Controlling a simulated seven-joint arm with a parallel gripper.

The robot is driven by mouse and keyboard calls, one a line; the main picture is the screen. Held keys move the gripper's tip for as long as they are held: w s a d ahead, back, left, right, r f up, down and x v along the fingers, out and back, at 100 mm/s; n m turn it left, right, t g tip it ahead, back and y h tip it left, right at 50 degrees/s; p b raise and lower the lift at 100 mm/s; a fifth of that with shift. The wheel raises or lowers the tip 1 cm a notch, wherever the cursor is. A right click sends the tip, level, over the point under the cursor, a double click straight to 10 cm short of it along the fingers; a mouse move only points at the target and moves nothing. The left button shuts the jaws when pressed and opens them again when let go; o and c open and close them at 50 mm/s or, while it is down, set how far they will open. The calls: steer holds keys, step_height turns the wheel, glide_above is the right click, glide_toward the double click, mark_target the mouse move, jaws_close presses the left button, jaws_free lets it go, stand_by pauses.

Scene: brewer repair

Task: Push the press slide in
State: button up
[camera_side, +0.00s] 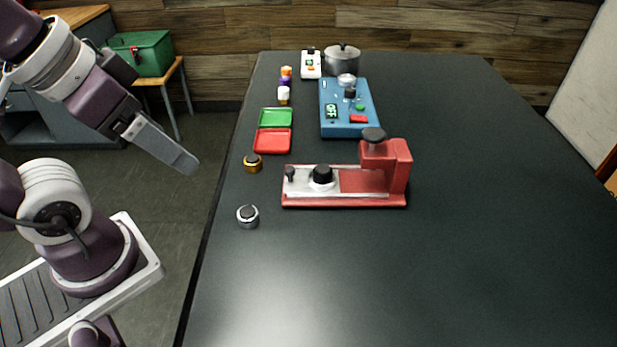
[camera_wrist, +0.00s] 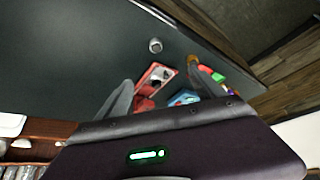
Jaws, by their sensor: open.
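The red press (camera_side: 385,172) stands on the dark table, its upright head and dark top knob at the right end. Its silver slide (camera_side: 303,184) lies on the left part of the red base, clear of the head. A black round piece (camera_side: 322,175) sits on the slide, and a small dark handle (camera_side: 290,174) stands at its left end. Bare red base shows between slide and head. My gripper (camera_side: 188,163) is open and empty, in the air left of the table edge, well apart from the press. The wrist view shows the press (camera_wrist: 155,76) between the fingers, partly hidden.
A silver-rimmed knob (camera_side: 248,216) and a gold-rimmed knob (camera_side: 253,163) stand left of the press. Red (camera_side: 273,141) and green (camera_side: 276,118) trays and a blue device (camera_side: 346,107) lie behind. A pot (camera_side: 342,60) stands farther back. The table's front and right are clear.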

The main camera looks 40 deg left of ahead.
stand_by(0.3)
steer(key=shift+c, duration=0.6)
steer(key=w+g, duration=0.1)
steer(key=w, duration=0.2)
steer(key=w+g, duration=0.1)
steer(key=w, duration=0.3)
steer(key=shift+w+r, duration=0.15)
steer(key=shift+w, duration=0.05)
steer(key=c, duration=0.7)
steer(key=g, duration=0.4)
glide_above(290, 168)
step_height(290, 168, down, 10)
steer(key=shift+s+f, duration=0.1)
step_height(290, 168, down, 7)
steer(key=shift+f, duration=0.1)
jaws_close()
